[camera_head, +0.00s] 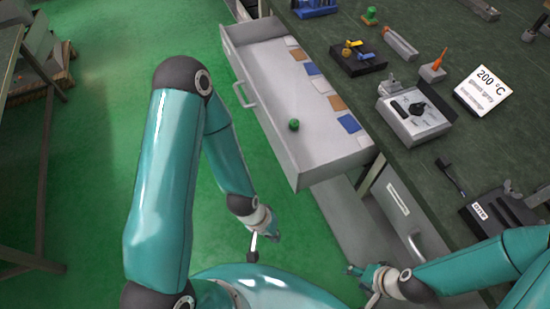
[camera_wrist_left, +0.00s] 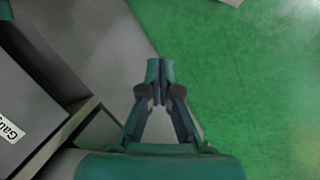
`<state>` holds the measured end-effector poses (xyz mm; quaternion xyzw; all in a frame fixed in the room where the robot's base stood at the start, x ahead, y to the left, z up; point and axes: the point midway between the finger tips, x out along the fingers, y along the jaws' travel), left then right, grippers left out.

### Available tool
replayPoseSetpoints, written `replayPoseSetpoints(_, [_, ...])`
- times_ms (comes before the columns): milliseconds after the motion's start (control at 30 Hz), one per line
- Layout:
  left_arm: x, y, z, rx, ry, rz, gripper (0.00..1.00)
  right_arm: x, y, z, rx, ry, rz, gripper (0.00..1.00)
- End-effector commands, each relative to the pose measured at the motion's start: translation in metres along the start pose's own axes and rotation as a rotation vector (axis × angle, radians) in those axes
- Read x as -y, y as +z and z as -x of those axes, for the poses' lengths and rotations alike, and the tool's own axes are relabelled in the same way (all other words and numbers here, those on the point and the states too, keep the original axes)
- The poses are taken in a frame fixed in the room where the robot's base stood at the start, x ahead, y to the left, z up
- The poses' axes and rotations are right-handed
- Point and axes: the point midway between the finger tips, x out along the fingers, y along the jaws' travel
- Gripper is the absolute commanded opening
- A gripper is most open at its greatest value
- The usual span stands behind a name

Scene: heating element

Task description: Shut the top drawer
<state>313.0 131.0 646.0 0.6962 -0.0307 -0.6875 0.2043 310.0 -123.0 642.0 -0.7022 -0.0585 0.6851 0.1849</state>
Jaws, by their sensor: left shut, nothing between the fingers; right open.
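The top drawer (camera_head: 262,85) is pulled far out from the workbench in the head view, its front panel and bar handle (camera_head: 244,96) facing left over the green floor. A small green round object (camera_head: 294,125) and several coloured squares lie in it. My left gripper (camera_head: 276,237) is shut and empty, below the drawer's near end in the picture and apart from its front. In the left wrist view its closed fingers (camera_wrist_left: 160,72) show above a grey surface and green floor. My right gripper (camera_head: 356,271) is open and empty near a lower drawer.
The dark green bench top (camera_head: 420,50) carries a control box (camera_head: 414,112), a 200 °C sign (camera_head: 483,91) and several tools. A lower drawer with a handle (camera_head: 415,243) is beside my right gripper. Open green floor (camera_head: 110,110) lies left of the top drawer.

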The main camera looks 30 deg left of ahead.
Motion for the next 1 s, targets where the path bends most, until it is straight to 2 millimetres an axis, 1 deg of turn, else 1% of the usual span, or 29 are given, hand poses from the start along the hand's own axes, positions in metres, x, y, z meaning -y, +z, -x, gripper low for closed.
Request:
replayPoseSetpoints(33, [0.008, -0.008, 0.001, -0.011, -0.009, 0.075, 0.0, -0.002, 0.0, -0.006, 0.0, 0.0, 0.0, 0.58])
replayPoseSetpoints(67, [0.012, -0.011, 0.003, -0.013, -0.015, 0.132, 0.0, -0.003, 0.0, -0.009, 0.0, 0.0, 0.0, 0.58])
replayPoseSetpoints(167, [0.034, -0.028, 0.018, -0.022, -0.027, 0.407, 0.0, -0.008, 0.0, -0.022, 0.0, 0.0, 0.0, 0.58])
replayPoseSetpoints(200, [0.044, -0.035, 0.026, -0.025, -0.021, 0.55, 0.0, -0.01, 0.0, -0.028, 0.0, 0.0, 0.0, 0.58])
replayPoseSetpoints(267, [0.056, -0.045, 0.041, -0.028, 0.005, 0.783, 0.0, -0.013, 0.0, -0.037, 0.0, 0.0, 0.0, 0.58])
replayPoseSetpoints(300, [0.063, -0.051, 0.052, -0.028, 0.037, 0.943, 0.0, -0.016, 0.0, -0.044, 0.0, 0.0, 0.0, 0.58])
replayPoseSetpoints(367, [0.069, -0.062, 0.072, -0.024, 0.109, 1.177, 0.0, -0.019, 0.0, -0.053, 0.0, 0.0, 0.0, 0.58])
replayPoseSetpoints(400, [0.071, -0.07, 0.086, -0.017, 0.168, 1.326, 0.0, -0.021, 0.0, -0.059, 0.0, 0.0, 0.0, 0.58])
replayPoseSetpoints(467, [0.073, -0.081, 0.108, -0.003, 0.27, 1.525, 0.0, -0.024, 0.0, -0.066, 0.0, 0.0, 0.0, 0.58])
replayPoseSetpoints(500, [0.073, -0.089, 0.123, 0.009, 0.344, 1.639, 0.0, -0.025, 0.0, -0.071, 0.0, 0.0, 0.0, 0.58])
replayPoseSetpoints(600, [0.072, -0.105, 0.159, 0.047, 0.521, 1.848, 0.0, -0.029, -0.001, -0.079, 0.0, 0.0, 0.0, 0.58])
replayPoseSetpoints(700, [0.071, -0.115, 0.186, 0.081, 0.652, 1.962, 0.0, -0.03, -0.001, -0.083, 0.0, 0.0, 0.0, 0.58])
replayPoseSetpoints(800, [0.068, -0.121, 0.198, 0.104, 0.718, 2.009, 0.0, -0.031, -0.001, -0.086, 0.0, 0.0, 0.0, 0.58])
replayPoseSetpoints(867, [0.066, -0.124, 0.197, 0.111, 0.731, 2.019, 0.0, -0.032, -0.001, -0.087, 0.0, 0.0, 0.0, 0.58])
replayPoseSetpoints(1000, [0.059, -0.131, 0.182, 0.114, 0.729, 2.018, 0.0, -0.034, -0.001, -0.093, 0.0, 0.0, 0.0, 0.58])
